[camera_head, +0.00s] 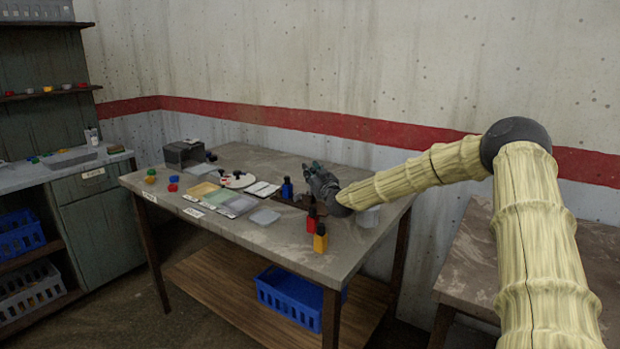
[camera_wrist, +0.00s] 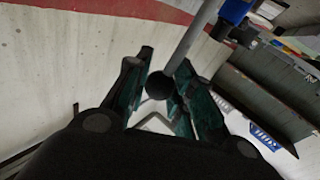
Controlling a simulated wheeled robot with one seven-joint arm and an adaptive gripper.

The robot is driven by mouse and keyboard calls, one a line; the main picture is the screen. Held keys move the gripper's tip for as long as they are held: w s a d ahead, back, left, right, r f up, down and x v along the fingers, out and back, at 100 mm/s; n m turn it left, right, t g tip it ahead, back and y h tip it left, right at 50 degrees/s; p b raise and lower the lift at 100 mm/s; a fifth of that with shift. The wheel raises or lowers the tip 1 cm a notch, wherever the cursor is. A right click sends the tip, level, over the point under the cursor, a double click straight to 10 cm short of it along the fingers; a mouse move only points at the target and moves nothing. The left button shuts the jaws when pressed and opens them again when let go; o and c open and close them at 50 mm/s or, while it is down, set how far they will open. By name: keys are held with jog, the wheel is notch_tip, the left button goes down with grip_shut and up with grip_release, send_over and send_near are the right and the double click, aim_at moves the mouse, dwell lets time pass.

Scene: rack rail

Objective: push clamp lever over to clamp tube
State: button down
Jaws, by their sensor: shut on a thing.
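In the wrist view a grey rod (camera_wrist: 196,38) ends in a dark ball knob (camera_wrist: 160,85), which looks like the clamp lever. My gripper (camera_wrist: 163,72) has its two teal-padded fingers on either side of the knob and is shut on it. In the head view my gripper (camera_head: 318,181) is low over the back right part of the worktable (camera_head: 345,262). The lever is too small or hidden to make out there. I cannot pick out the tube or the clamp body for certain.
A blue bottle (camera_head: 287,189) stands just left of my gripper; a red bottle (camera_head: 311,222) and a yellow bottle (camera_head: 320,243) stand in front. Trays (camera_head: 238,204) and a dark box (camera_head: 184,154) are further left. The wall (camera_head: 350,80) is behind the table.

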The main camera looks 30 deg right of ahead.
jog(key=s+m+t+b, duration=0.1)
jog(key=b, duration=0.1)
jog(key=s+d+m+t+h+b, duration=0.1)
jog(key=b, duration=0.2)
jog(key=shift+s+f+b, duration=0.2)
jog(key=shift+f+b, duration=0.1)
jog(key=shift+f, duration=0.1)
jog(key=c, duration=1.2)
grip_release()
jog(key=shift+d, duration=0.1)
jog(key=r+v, duration=0.1)
jog(key=v, duration=0.4)
jog(key=r+v, duration=0.1)
jog(key=v, duration=0.3)
jog(key=s+r+v, duration=0.1)
jog(key=v, duration=0.4)
jog(key=shift+s, duration=0.25)
